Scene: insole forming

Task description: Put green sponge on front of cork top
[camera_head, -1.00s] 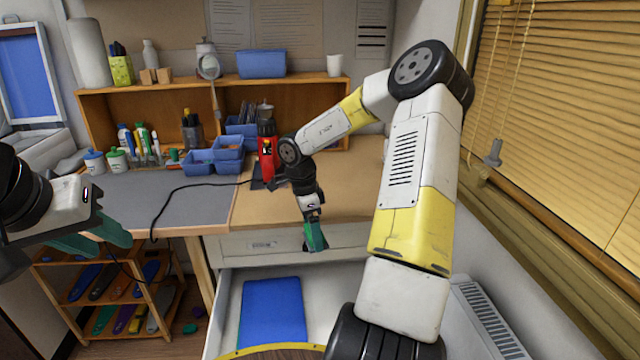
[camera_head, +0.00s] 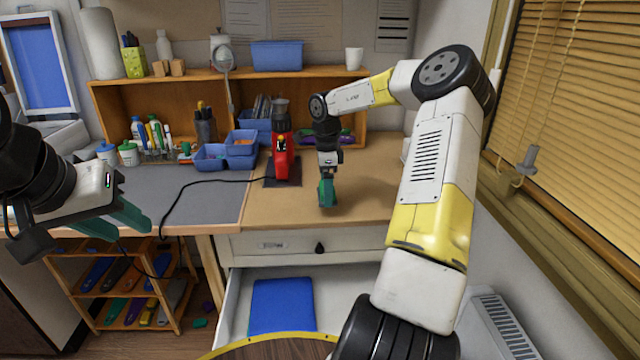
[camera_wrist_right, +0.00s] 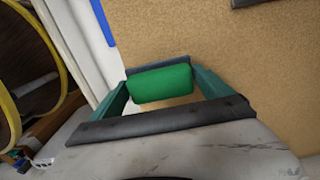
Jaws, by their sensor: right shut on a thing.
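The cork top (camera_head: 365,205) is the brown surface right of the grey mat. My right gripper (camera_head: 327,197) points down over the front part of the cork top. In the right wrist view it is shut on the green sponge (camera_wrist_right: 160,83), a small rounded block held between its teal fingers, with the cork behind it. The head view does not show clearly whether the sponge touches the cork. In the head view, the sponge is hard to tell from the fingers. My left gripper (camera_head: 115,222) is at the left edge, fingers apart and empty, away from the cork top.
A red machine (camera_head: 282,155) stands on the cork behind my right gripper, its black cable crossing the grey mat (camera_head: 205,202). Blue bins (camera_head: 210,158) stand at the back. Below, an open drawer holds a blue sheet (camera_head: 282,305). The cork to the right is mostly clear.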

